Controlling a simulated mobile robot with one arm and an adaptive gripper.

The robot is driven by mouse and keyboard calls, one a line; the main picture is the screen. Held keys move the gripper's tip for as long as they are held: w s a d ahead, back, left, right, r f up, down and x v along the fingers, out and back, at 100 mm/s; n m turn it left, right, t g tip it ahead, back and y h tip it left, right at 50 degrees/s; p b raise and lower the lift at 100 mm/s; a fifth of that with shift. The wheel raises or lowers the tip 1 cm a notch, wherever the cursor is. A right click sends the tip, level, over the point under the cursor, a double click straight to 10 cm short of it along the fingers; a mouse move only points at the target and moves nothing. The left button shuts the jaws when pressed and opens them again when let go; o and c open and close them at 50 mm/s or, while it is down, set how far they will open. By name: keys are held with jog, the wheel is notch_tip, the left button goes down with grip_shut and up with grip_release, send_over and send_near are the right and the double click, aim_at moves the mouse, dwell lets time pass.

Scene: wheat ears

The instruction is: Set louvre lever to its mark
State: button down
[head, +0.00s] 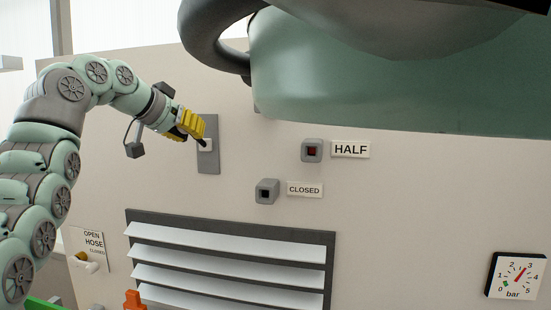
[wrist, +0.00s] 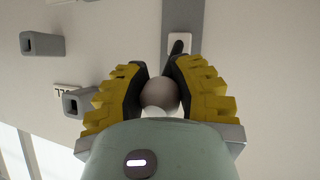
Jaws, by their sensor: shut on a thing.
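My gripper (head: 192,123) is shut at the dark grey lever plate (head: 209,162) on the wall. In the wrist view its yellow-padded fingers (wrist: 160,90) close around a round grey knob (wrist: 160,93). A dark lever shaft (wrist: 178,47) runs from a white pivot square toward the fingers, which hide where it meets the knob. The HALF label (head: 350,149) is beside a grey box with a dark red window (head: 312,150). The CLOSED label (head: 304,189) is beside a lower grey box with a dark window (head: 266,191). White louvre slats (head: 225,262) are tilted, with gaps between them.
A large green machine body (head: 350,80) with a dark curved pipe (head: 205,45) overhangs the top right. A hose switch panel (head: 90,250) is at lower left, and a bar gauge (head: 515,276) at lower right. In the wrist view, grey boxes (wrist: 42,44) project left of the fingers.

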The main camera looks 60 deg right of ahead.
jog(key=shift+s+d+r, duration=0.1)
jog(key=shift+s+r, duration=0.15)
jog(key=shift+r, duration=0.05)
jog(key=c, duration=1.1)
grip_release()
jog(key=o, duration=0.5)
jog(key=shift+w+f, duration=0.15)
jog(key=w+v, duration=0.1)
jog(key=v, duration=1.1)
jog(key=shift+s, duration=0.45)
